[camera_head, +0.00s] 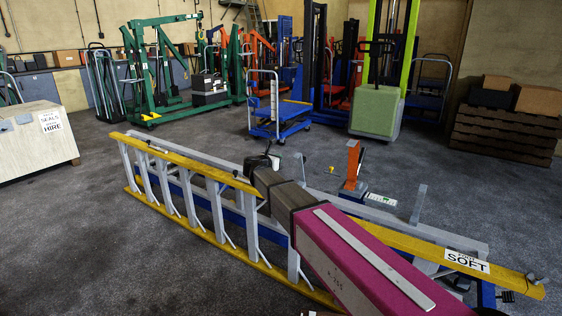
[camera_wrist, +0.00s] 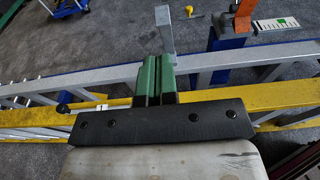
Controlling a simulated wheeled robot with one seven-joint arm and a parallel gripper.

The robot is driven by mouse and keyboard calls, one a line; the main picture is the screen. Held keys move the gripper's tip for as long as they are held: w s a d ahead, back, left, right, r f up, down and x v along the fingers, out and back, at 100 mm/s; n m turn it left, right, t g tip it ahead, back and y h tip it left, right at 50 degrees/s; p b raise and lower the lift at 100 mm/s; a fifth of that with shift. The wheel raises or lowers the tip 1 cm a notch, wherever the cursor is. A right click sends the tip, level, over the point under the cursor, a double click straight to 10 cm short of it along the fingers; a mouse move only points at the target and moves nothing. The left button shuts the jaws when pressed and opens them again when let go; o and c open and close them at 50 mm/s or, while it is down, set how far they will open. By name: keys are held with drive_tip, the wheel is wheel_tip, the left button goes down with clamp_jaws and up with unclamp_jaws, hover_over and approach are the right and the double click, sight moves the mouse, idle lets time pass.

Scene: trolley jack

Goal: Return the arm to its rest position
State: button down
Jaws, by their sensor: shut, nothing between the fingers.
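My gripper (camera_wrist: 155,62) is in the wrist view, with its two green fingers side by side, shut and empty. It is over the long grey and yellow rails of a ladder (camera_head: 205,190), which lies on its side across the floor; I cannot tell whether it touches them. In the head view my arm reaches from the lower right over the ladder, and the fingers are not clear there. An orange upright part (camera_head: 353,163) on a blue base, perhaps of the jack, stands just beyond the ladder. It also shows at the top right of the wrist view (camera_wrist: 246,14).
A grey upright post (camera_head: 418,205) stands by the ladder's right part. A white plate with a green mark (camera_head: 381,199) lies near the orange part. A blue trolley (camera_head: 280,118) and green hoist (camera_head: 150,75) stand behind.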

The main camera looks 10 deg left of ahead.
drive_tip(key=w+d+f+n+t+y, duration=0.1)
drive_tip(key=w+d+n+t+y, duration=0.15)
drive_tip(key=d+n+y, duration=0.8)
drive_tip(key=s+d+f+n+g+y, duration=0.1)
drive_tip(key=s+d+f+n+g, duration=0.45)
drive_tip(key=n, duration=0.55)
drive_tip(key=s+d+f+n+g, duration=0.2)
drive_tip(key=s+d+f+n, duration=0.35)
drive_tip(key=f+n, duration=0.45)
drive_tip(key=s+d+f+n+g+h, duration=0.2)
drive_tip(key=s+d+f+n+g, duration=0.2)
drive_tip(key=s+d, duration=0.5)
drive_tip(key=s+d+f+n+g+h, duration=0.3)
drive_tip(key=s+d+f+n+g, duration=0.1)
drive_tip(key=s+d, duration=0.5)
drive_tip(key=shift+s+d+n+g, duration=0.35)
drive_tip(key=shift+d+n+g, duration=0.2)
drive_tip(key=shift+d+g, duration=0.35)
